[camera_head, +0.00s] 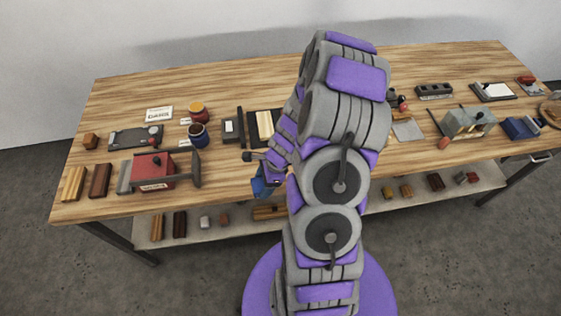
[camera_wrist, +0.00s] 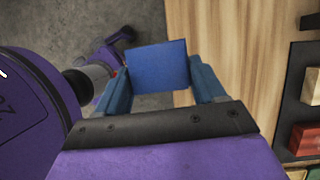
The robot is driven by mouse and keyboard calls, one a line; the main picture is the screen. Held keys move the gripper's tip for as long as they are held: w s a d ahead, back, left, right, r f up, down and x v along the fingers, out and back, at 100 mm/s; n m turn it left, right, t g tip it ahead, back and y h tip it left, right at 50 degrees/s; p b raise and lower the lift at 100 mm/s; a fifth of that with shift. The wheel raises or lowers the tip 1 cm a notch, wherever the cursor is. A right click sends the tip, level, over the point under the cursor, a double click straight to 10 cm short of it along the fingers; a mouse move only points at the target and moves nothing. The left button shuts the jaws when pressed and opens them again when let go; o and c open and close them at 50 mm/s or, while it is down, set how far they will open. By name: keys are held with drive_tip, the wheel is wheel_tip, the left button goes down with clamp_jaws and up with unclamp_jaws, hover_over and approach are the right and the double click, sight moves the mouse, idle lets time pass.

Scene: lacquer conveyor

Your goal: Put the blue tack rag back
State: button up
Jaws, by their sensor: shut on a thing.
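The blue tack rag (camera_wrist: 158,66) shows in the wrist view as a flat blue block between the two fingers of my gripper (camera_wrist: 162,88). The gripper is shut on it. In the head view my gripper (camera_head: 266,180) and the blue rag (camera_head: 261,188) are at the table's front edge, left of my arm and partly hidden by it. In the wrist view the rag overlaps the line between grey floor and wooden table top.
A red machine (camera_head: 153,171) stands left on the wooden table (camera_head: 235,90). A yellow-orange jar (camera_head: 197,108) and a dark blue jar (camera_head: 198,132) stand behind it. A blue holder (camera_head: 520,128) is at the far right. A lower shelf (camera_head: 340,210) bears several blocks.

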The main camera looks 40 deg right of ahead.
drive_tip(key=shift+s+a+m, duration=0.25)
drive_tip(key=shift+m, duration=0.05)
drive_tip(key=w+d, duration=0.2)
drive_tip(key=d, duration=0.2)
drive_tip(key=w+d+f, duration=0.1)
drive_tip(key=d, duration=0.3)
drive_tip(key=w+d+b, duration=0.1)
drive_tip(key=w+d, duration=0.1)
drive_tip(key=d, duration=0.3)
drive_tip(key=shift+w+d+f, duration=0.1)
drive_tip(key=shift+w+f, duration=0.2)
drive_tip(key=shift+w+d, duration=0.3)
drive_tip(key=shift+d, duration=0.25)
wheel_tip(320, 180, down, 4)
drive_tip(key=shift+d+r+b, duration=0.1)
drive_tip(key=shift+r+b, duration=0.05)
drive_tip(key=shift+b, duration=0.5)
drive_tip(key=shift+r, duration=0.1)
drive_tip(key=o, duration=0.9)
drive_tip(key=shift+o, duration=0.2)
